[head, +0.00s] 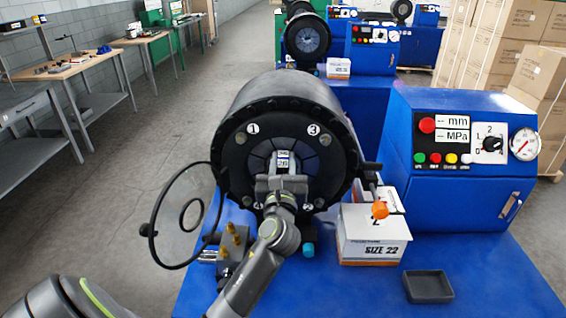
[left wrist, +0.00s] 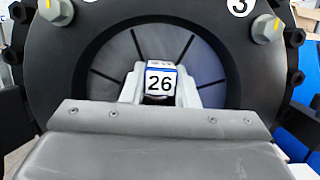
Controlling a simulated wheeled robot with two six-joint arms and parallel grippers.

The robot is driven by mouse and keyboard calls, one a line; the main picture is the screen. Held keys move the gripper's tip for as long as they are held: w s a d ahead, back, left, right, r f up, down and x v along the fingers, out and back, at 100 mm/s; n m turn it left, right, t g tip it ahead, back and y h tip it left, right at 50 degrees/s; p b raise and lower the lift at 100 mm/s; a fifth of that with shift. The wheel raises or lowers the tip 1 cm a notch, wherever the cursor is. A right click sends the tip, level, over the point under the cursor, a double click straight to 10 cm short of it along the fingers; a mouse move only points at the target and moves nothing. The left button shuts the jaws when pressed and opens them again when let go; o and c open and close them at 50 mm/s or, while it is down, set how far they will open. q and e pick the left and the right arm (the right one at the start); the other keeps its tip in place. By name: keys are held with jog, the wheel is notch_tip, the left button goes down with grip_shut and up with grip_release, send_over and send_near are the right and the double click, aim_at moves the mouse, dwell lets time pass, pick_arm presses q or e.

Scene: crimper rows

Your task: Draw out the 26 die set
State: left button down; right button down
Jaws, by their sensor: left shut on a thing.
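The 26 die set (head: 283,160) sits in the centre opening of the black crimper head (head: 232,160). Its white label with "26" shows large in the left wrist view (left wrist: 160,83), with a blue edge and grey metal on both sides. My left gripper (head: 282,181) is at the mouth of the crimper head and shut on the die set. My right gripper does not show.
A round clear guard (head: 165,215) stands swung out at the left. A white SIZE 22 box (head: 370,240), an orange knob (head: 380,209) and a small dark tray (head: 428,287) are at the right, before the blue control box (head: 455,205).

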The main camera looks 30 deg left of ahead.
pick_arm(q)
jog(key=shift+r, duration=0.25)
jog(key=shift+s+d+f, duration=0.15)
jog(key=shift+s, duration=0.05)
jog(key=shift+s+d+p, duration=0.2)
jog(key=shift+s+p, duration=0.1)
jog(key=shift+s, duration=0.05)
jog(key=shift+r+p+v, duration=0.2)
jog(key=shift+p+v, duration=0.15)
jog(key=shift+v, duration=0.65)
jog(key=shift+r+p+v, duration=0.2)
jog(key=shift+p+v, duration=0.1)
jog(key=shift+v, duration=0.7)
jog(key=shift+s+d+r+p, duration=0.15)
jog(key=shift+s+d, duration=0.2)
jog(key=shift+s, duration=0.25)
jog(key=shift+s+d+f+p, duration=0.1)
jog(key=shift+s+d, duration=0.3)
jog(key=shift+s, duration=0.2)
jog(key=shift+s+d+r+p, duration=0.15)
jog(key=shift+s+d, duration=0.2)
jog(key=shift+s, duration=0.25)
jog(key=shift+w, duration=0.1)
